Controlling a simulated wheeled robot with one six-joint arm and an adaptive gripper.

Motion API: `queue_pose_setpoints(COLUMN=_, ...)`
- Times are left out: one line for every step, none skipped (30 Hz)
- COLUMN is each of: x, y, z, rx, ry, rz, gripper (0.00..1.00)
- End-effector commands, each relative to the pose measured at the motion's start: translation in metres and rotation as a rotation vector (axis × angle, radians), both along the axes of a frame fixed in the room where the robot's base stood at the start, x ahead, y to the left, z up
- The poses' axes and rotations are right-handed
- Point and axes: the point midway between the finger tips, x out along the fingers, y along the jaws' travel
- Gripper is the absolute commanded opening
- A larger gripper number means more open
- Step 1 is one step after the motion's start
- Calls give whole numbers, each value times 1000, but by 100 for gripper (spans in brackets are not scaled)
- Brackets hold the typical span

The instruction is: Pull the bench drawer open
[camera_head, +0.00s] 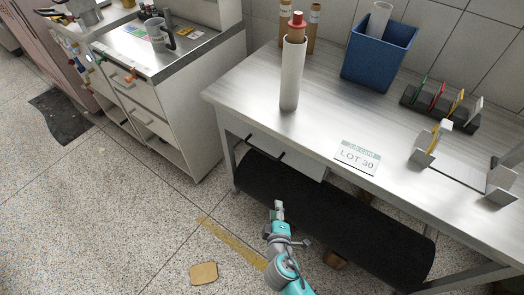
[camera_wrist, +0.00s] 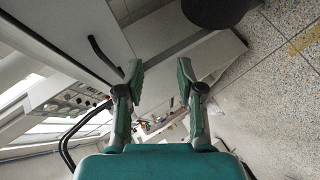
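The bench drawer (camera_head: 262,148) is a pale front under the left part of the metal-topped bench (camera_head: 225,92). It looks closed. Dark handle parts show on its front in the head view (camera_head: 281,156). In the wrist view a dark bar handle (camera_wrist: 104,55) stands on a pale panel, left of my fingers. My gripper (camera_head: 278,207) is in front of the bench, below and apart from the drawer in the head view. In the wrist view my gripper (camera_wrist: 160,75) has its two fingers apart with nothing between them.
A black roll (camera_head: 330,215) lies under the bench. The bench top carries a white tube (camera_head: 291,75), a blue bin (camera_head: 378,55) and a rack (camera_head: 440,105). A white cabinet (camera_head: 150,110) stands left; open floor lies between.

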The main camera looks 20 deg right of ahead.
Motion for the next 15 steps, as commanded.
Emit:
queue_pose_setpoints(x=24, y=6, z=9, rx=-48, ry=-15, rz=-13, gripper=37)
queue_pose_setpoints(x=35, y=9, z=14, rx=-78, ry=-21, rz=-23, gripper=37)
queue_pose_setpoints(x=50, y=11, z=21, rx=-115, ry=-30, rz=-39, gripper=37)
queue_pose_setpoints(x=60, y=14, z=26, rx=-142, ry=-36, rz=-51, gripper=37)
queue_pose_setpoints(x=69, y=16, z=32, rx=-167, ry=-43, rz=-62, gripper=37)
queue_pose_setpoints(x=80, y=19, z=40, rx=-197, ry=-51, rz=-77, gripper=37)
queue_pose_setpoints(x=87, y=21, z=46, rx=-217, ry=-57, rz=-89, gripper=37)
queue_pose_setpoints(x=94, y=24, z=51, rx=-236, ry=-63, rz=-98, gripper=37)
queue_pose_setpoints(x=101, y=26, z=57, rx=-259, ry=-70, rz=-111, gripper=37)
queue_pose_setpoints(x=106, y=28, z=61, rx=-272, ry=-74, rz=-118, gripper=37)
queue_pose_setpoints(x=110, y=30, z=65, rx=-285, ry=-78, rz=-127, gripper=37)
queue_pose_setpoints(x=115, y=31, z=70, rx=-296, ry=-83, rz=-135, gripper=37)
queue_pose_setpoints(x=117, y=32, z=72, rx=-305, ry=-86, rz=-140, gripper=37)
queue_pose_setpoints(x=119, y=33, z=74, rx=-311, ry=-88, rz=-145, gripper=37)
queue_pose_setpoints(x=122, y=33, z=76, rx=-316, ry=-90, rz=-150, gripper=37)
